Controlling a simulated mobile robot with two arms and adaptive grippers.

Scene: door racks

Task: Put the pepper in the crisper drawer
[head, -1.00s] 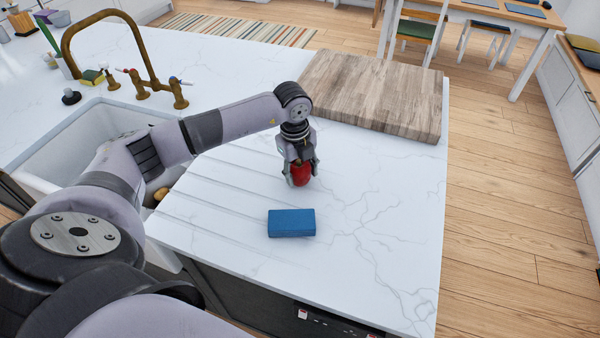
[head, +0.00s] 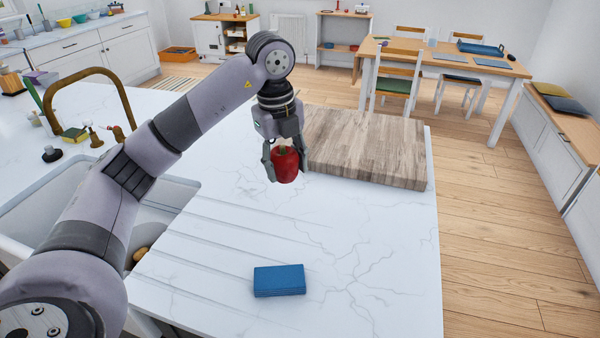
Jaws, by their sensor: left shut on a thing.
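The pepper (head: 286,166) is red with a green stem. My left gripper (head: 285,170) points down and is shut on it, with one finger on each side. The pepper appears held above the white marble counter, in front of the wooden board's left edge. My right gripper is not in view. No crisper drawer or fridge shows in this view.
A thick wooden board (head: 368,148) lies at the counter's back right. A blue block (head: 279,280) lies on the bare counter (head: 350,240). The sink (head: 45,215) with a brass tap (head: 85,75) is at left. Wooden floor (head: 480,220) is open at right.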

